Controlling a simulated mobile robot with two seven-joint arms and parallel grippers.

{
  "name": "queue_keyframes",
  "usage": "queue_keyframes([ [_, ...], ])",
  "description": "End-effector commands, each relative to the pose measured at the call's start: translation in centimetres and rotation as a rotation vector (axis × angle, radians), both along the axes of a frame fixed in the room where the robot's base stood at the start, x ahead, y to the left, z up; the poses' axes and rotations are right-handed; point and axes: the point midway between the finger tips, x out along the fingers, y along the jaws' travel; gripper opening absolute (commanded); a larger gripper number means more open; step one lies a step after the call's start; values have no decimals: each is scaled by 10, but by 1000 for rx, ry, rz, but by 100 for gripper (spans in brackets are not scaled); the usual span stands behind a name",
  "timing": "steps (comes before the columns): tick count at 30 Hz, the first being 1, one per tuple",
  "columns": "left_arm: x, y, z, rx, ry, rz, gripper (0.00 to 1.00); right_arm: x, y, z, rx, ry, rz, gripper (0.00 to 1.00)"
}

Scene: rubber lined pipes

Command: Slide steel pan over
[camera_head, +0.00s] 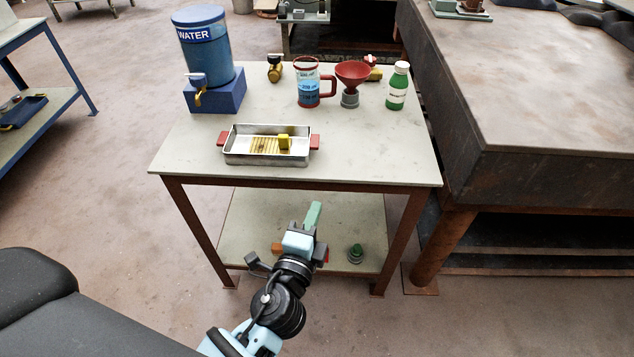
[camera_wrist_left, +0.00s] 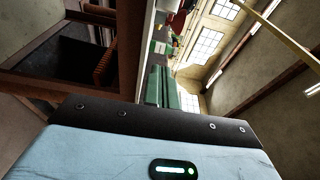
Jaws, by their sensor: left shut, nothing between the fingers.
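The steel pan (camera_head: 231,155) is a shallow rectangular tray with red handles at its left and right ends. It sits flat near the front edge of the tabletop, left of the middle. A yellow block and a yellow slatted piece (camera_head: 262,146) lie inside it. My left gripper (camera_head: 313,214) is shut and empty, in front of the table and below the level of its top, apart from the pan. The green fingers also show in the left wrist view (camera_wrist_left: 170,88), where I cannot make out the pan. My right gripper is in neither view.
On the table (camera_head: 385,150) stand a blue water dispenser (camera_head: 206,55) on a blue base, a red-handled measuring jug (camera_head: 308,88), a red funnel (camera_head: 352,74), a green-and-white bottle (camera_head: 397,88) and a brass valve (camera_head: 275,68). The tabletop right of the pan is clear. A large dark bench (camera_head: 540,90) stands right.

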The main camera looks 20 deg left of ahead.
Motion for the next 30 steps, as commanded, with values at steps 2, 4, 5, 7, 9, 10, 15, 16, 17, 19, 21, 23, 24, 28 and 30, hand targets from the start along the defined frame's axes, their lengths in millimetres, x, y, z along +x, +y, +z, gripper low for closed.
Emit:
queue_keyframes([
  [2, 1, 0, 2, 7, -6, 0, 0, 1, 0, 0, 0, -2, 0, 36],
  [4, 1, 0, 2, 7, -6, 0, 0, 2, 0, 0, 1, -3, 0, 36],
  [5, 2, 0, 2, 6, -6, 0, 0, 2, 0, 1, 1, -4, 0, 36],
  [7, 4, 0, 2, 6, -6, 0, 0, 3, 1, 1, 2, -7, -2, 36],
  [9, 9, 0, 2, 6, -6, 0, 0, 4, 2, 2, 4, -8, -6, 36],
  [10, 12, 0, 2, 6, -6, 0, 0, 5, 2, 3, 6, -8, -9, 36],
  [15, 38, 2, 3, 5, -7, 0, 0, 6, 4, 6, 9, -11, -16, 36],
  [16, 44, 2, 3, 5, -7, 0, 0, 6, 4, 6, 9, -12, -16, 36],
  [17, 49, 2, 4, 4, -7, 0, 0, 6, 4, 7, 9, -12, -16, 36],
  [19, 63, 3, 3, 5, -7, -1, 0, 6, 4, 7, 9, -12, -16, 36],
  [21, 76, 4, 3, 6, -6, 0, 0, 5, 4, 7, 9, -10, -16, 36],
  [23, 87, 5, 3, 5, -6, 0, 0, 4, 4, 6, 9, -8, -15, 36],
  [24, 94, 5, 2, 4, -5, 0, 0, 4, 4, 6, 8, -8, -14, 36],
  [28, 104, 18, 3, 7, -4, 2, 0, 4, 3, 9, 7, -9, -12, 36],
  [30, 105, 28, 3, 7, -5, 1, 0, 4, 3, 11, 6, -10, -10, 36],
])
